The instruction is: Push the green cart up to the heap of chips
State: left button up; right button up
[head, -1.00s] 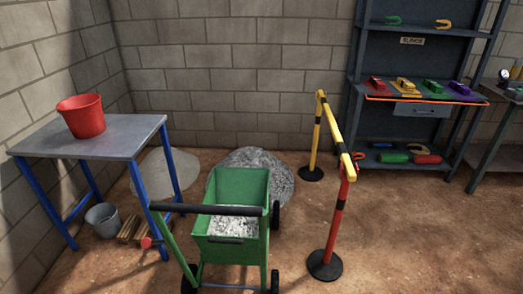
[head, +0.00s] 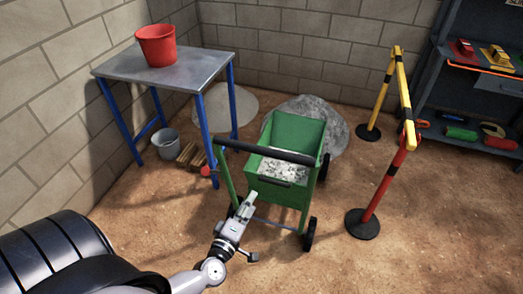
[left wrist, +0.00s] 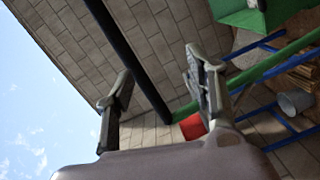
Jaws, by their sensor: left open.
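The green cart (head: 298,130) stands on the dirt floor, with pale grey rubble in its tray and a black handle bar (head: 262,151) facing me. The grey heap (head: 332,125), seemingly the chips, lies right behind the cart, which partly hides it; any gap between them is hidden. My left gripper (head: 250,198) is open and empty, below and apart from the handle bar. In the left wrist view the handle bar (left wrist: 125,55) runs up between the open fingers of my left gripper (left wrist: 158,64), seemingly beyond them. My right gripper is not in view.
A yellow barrier (head: 402,85) on a red post with a black base (head: 362,224) stands right of the cart. A blue-legged table (head: 190,68) with a red bucket (head: 156,45) stands left. A grey bucket (head: 167,143) and a paler heap (head: 226,105) are near it.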

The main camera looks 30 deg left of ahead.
aim_at(263, 152)
pick_arm(q)
notch_tip(263, 152, up, 6)
jog(key=a+n+y, duration=0.1)
jog(key=n+y, duration=0.1)
jog(key=n, duration=0.2)
jog(key=shift+t+h, duration=0.3)
jog(key=x, duration=1.6)
jog(key=shift+w+a+b, duration=0.2)
jog(key=shift+b, duration=0.15)
jog(key=shift+r, duration=0.1)
jog(key=shift+c, duration=0.4)
jog(key=shift+s, duration=0.1)
grip_shut()
